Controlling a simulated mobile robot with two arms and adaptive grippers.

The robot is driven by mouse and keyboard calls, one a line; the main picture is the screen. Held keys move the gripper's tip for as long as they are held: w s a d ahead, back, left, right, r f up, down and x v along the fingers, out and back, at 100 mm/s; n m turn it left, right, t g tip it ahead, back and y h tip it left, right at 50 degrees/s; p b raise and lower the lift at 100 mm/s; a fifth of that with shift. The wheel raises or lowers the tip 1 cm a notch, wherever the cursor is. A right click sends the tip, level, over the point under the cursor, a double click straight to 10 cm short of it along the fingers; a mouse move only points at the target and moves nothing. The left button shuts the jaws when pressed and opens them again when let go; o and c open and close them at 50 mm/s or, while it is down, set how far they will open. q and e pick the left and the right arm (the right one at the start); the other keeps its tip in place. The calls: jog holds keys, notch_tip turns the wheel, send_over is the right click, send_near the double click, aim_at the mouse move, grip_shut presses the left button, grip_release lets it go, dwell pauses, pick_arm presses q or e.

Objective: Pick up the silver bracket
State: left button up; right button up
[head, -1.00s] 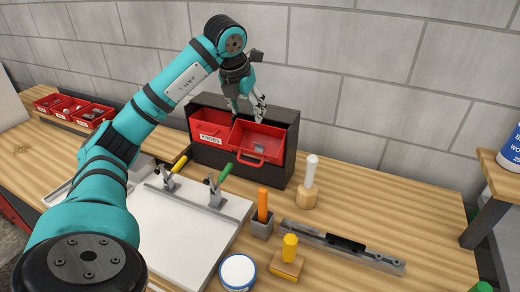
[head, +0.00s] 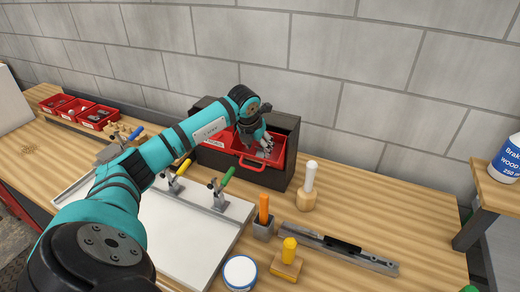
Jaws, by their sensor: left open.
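The silver bracket (head: 263,154) is a small grey metal piece inside the right red drawer (head: 251,164), which stands pulled out of the dark cabinet. My left gripper (head: 267,148) is open and reaches down into this drawer from above, with its fingertips close to the bracket. The fingers partly cover the bracket, and I cannot tell whether they touch it. My right gripper is not in view.
The dark cabinet (head: 285,122) stands behind and around the drawer. In front are a white board (head: 180,240) with toggle clamps, an orange-handled tool (head: 264,208), a white-topped wooden tool (head: 309,182) and a long metal bar (head: 345,250). Red bins (head: 98,116) stand far left.

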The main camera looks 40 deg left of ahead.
pick_arm(q)
jog(key=shift+w+f, duration=0.1)
jog(key=shift+f, duration=0.15)
jog(key=c, duration=1.1)
jog(key=shift+r, duration=0.15)
